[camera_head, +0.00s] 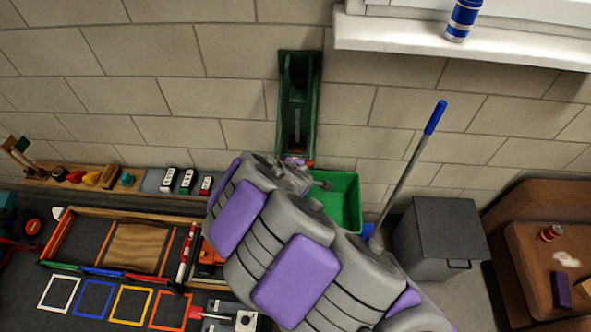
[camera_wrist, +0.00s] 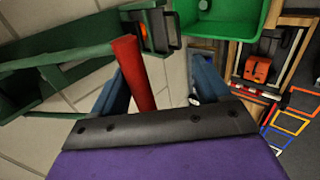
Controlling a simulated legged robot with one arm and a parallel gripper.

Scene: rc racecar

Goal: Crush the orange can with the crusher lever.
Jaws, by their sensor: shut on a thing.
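The green can crusher (camera_head: 299,95) is fixed to the brick wall in the head view. It also fills the upper left of the wrist view (camera_wrist: 50,62). My gripper (camera_wrist: 160,88) has its blue fingers on either side of the crusher's red lever handle (camera_wrist: 132,72) and is shut on it. In the head view the gripper is at the crusher's lower end, largely hidden by my arm. A small orange patch (camera_wrist: 143,34) shows inside the crusher's end beside a dark part; it may be the orange can, but I cannot tell whether it is crushed.
A green bin (camera_head: 345,197) stands below the crusher. A grey bin (camera_head: 438,240) and a blue-handled pole (camera_head: 408,170) are to the right. A blue can (camera_head: 463,18) sits on the windowsill. A workbench with coloured squares (camera_head: 95,298) is at left; a brown armchair (camera_head: 525,215) is at right.

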